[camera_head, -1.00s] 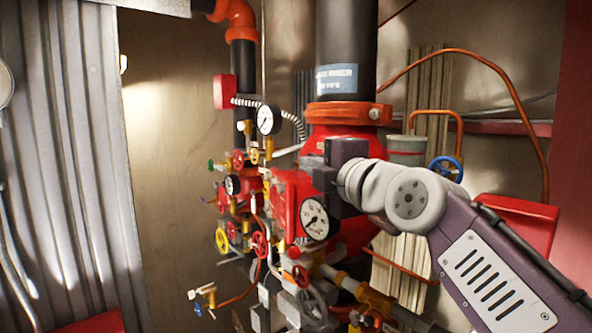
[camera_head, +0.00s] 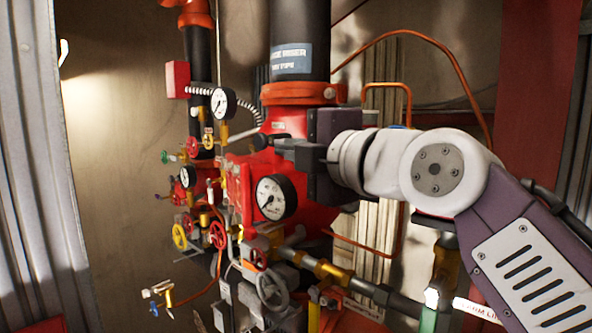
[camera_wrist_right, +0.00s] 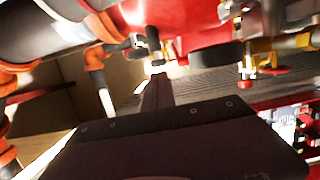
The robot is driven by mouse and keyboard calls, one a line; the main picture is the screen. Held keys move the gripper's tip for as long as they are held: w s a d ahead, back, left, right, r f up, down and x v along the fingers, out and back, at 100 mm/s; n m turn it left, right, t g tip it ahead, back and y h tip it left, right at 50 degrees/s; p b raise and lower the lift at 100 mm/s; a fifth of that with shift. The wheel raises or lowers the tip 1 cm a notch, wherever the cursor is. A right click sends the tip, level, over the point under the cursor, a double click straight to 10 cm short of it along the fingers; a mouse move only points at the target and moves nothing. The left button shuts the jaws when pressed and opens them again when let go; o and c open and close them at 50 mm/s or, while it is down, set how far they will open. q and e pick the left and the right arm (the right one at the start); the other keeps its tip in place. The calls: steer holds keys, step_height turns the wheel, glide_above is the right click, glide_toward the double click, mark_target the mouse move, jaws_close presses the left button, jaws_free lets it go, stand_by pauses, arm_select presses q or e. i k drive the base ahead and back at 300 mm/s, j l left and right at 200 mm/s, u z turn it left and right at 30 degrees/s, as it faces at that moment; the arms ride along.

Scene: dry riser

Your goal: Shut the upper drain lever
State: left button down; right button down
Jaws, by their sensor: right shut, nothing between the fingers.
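A red valve body with pipework and several small valves fills the middle of the head view. I cannot tell for sure which small handle is the upper drain lever. A small pale lever (camera_head: 210,188) sits on the left of the red body, left of the large gauge. My right gripper (camera_head: 284,144) is shut and empty in front of the upper red body, above the large gauge, fingers pointing left. In the right wrist view its dark fingers (camera_wrist_right: 157,92) are together below the red body, with yellow fittings (camera_wrist_right: 247,68) to the right. My left gripper is out of view.
The large white gauge (camera_head: 276,197) is just below my right gripper. A smaller gauge (camera_head: 223,103) stands higher to the left. Red and yellow handwheels (camera_head: 217,234) crowd the lower left. A white-handled valve (camera_head: 158,291) sticks out lower left. The wall area left of the valves is clear.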

mark_target(210, 198)
steer(key=k+j, duration=0.8)
steer(key=j, duration=0.1)
